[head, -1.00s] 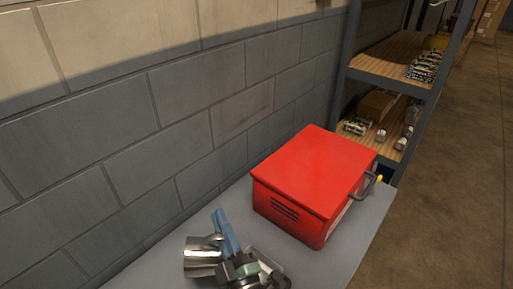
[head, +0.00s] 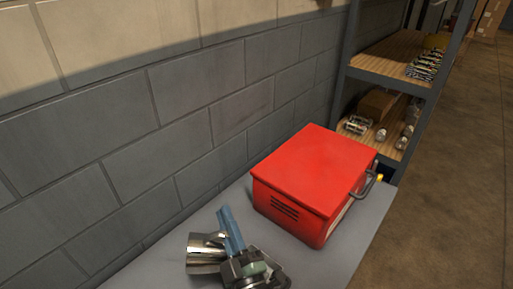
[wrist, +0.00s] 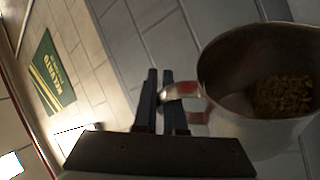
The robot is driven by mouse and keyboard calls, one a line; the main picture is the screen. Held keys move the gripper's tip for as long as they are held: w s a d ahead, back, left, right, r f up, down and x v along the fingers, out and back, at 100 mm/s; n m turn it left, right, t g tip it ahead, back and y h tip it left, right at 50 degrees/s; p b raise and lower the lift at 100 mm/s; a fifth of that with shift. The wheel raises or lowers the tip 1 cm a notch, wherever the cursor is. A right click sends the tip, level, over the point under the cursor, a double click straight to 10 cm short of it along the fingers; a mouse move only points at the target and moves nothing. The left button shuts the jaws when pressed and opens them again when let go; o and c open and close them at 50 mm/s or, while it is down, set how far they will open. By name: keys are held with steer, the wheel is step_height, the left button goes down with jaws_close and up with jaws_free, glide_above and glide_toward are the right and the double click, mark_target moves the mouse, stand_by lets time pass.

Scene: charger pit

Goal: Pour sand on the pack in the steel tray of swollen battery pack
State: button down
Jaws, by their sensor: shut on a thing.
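A shiny steel cup (head: 205,254) shows at the lower middle of the head view, over the grey bench top. In the wrist view the cup (wrist: 240,62) is large at the right, its mouth facing the camera, with brown grainy sand (wrist: 285,95) lying against its inner wall. My gripper (wrist: 165,92) is shut on the cup's looped handle; its dark fingers stand either side of it. In the head view my gripper (head: 245,268) is right of the cup. How far the cup tilts is unclear. I see no steel tray or battery pack.
A red metal box (head: 315,180) with vents and a handle stands on the grey bench (head: 345,255), right of my gripper. A block wall runs behind. A shelf rack (head: 385,75) with small items stands beyond. A green sign (wrist: 48,75) shows in the wrist view.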

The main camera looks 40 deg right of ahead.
steer(key=shift+s+d+r+m+h, duration=0.2)
steer(key=shift+s+d+m, duration=0.15)
steer(key=shift+m, duration=0.2)
steer(key=shift+s+d+r+m+h, duration=0.2)
steer(key=shift+s+d+m, duration=0.05)
steer(key=shift+d+m, duration=0.25)
stand_by(2.2)
